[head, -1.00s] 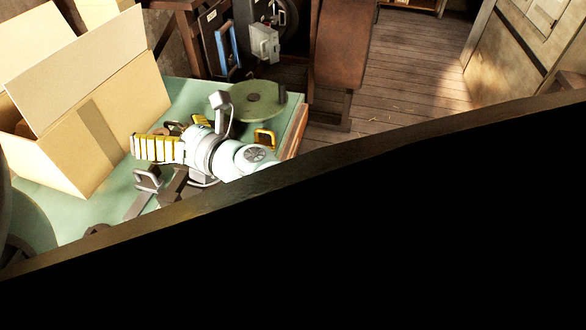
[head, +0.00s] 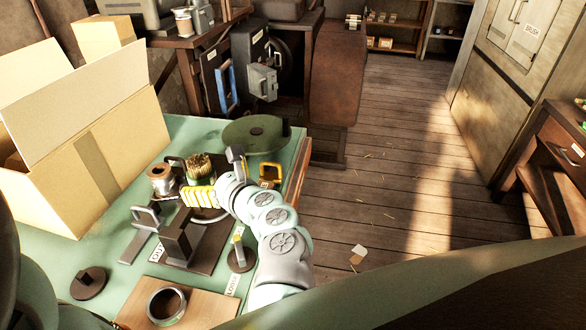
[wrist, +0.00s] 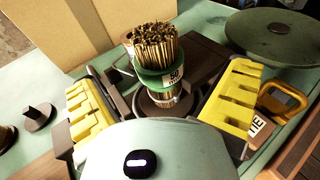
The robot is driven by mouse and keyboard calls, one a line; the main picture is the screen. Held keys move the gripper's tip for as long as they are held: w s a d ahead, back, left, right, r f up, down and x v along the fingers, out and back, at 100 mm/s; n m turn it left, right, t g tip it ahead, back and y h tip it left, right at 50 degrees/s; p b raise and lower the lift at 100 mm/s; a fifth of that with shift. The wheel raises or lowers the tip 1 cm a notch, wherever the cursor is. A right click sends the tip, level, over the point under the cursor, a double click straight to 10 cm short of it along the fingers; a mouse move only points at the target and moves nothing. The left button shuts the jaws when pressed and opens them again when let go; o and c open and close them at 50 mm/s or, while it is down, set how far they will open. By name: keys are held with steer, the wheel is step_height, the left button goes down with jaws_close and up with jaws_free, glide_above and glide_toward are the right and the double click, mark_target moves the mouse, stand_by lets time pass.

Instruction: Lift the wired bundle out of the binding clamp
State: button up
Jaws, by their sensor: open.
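The wired bundle (wrist: 157,46) is a tight bunch of straw-coloured stalks with a green collar, standing upright between my fingers in the wrist view. In the head view its top (head: 200,165) shows just behind my gripper (head: 202,196). My gripper also shows in the wrist view (wrist: 162,92), with its yellow-padded fingers spread wide on both sides of the bundle, visibly apart from it. Dark parts (wrist: 196,60) behind and beside the bundle look like the binding clamp. The bundle's lower end and the clamp's grip on it are partly hidden.
A large open cardboard box (head: 95,150) stands at the left. A wire spool (head: 160,182) stands left of the bundle. A round green disc (head: 255,134) lies behind, with a yellow handle (head: 270,173) nearby. A dark press block (head: 178,240) stands in front.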

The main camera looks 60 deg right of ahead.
mark_target(206, 174)
steer(key=shift+w+p, duration=0.45)
steer(key=shift+w, duration=0.2)
steer(key=shift+p+x, duration=0.75)
steer(key=shift+x, duration=1.25)
steer(key=shift+f, duration=0.1)
steer(key=c, duration=1.4)
